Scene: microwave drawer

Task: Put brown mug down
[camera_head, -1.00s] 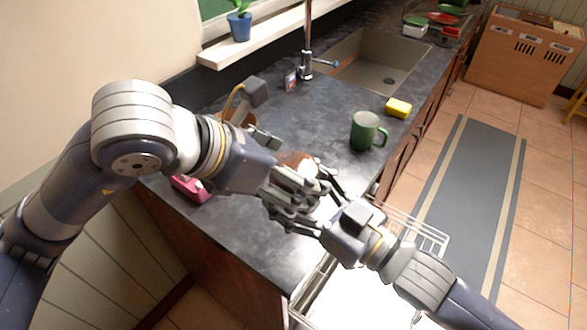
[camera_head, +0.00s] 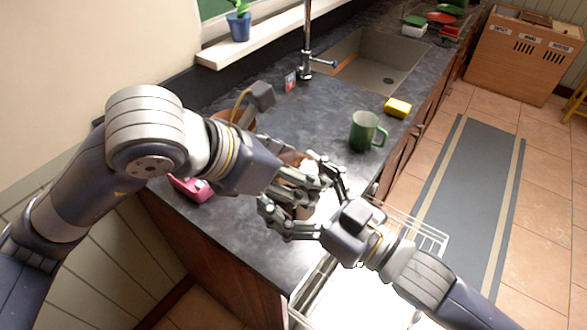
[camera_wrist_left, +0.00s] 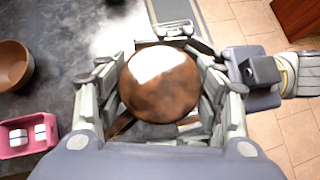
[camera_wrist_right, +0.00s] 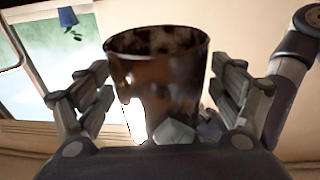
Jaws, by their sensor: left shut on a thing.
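The brown mug shows in the left wrist view (camera_wrist_left: 160,90) as a round brown shape with a bright patch, held between the fingers of my left gripper (camera_wrist_left: 163,42). The right wrist view shows the mug (camera_wrist_right: 165,75) from the side, rim at the top, between the fingers of my right gripper (camera_wrist_right: 162,95). Gaps show between those fingers and the mug's sides, so the right gripper is open around it. In the head view both grippers meet above the counter's front edge and hide most of the mug. Its base and handle cannot be made out.
The dark counter (camera_head: 265,240) has free room around the grippers. A green mug (camera_head: 362,130) and a yellow sponge (camera_head: 397,107) stand farther back. A pink item (camera_head: 192,189) and a brown bowl (camera_wrist_left: 12,65) lie left. An open wire rack (camera_head: 425,235) juts out below the edge.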

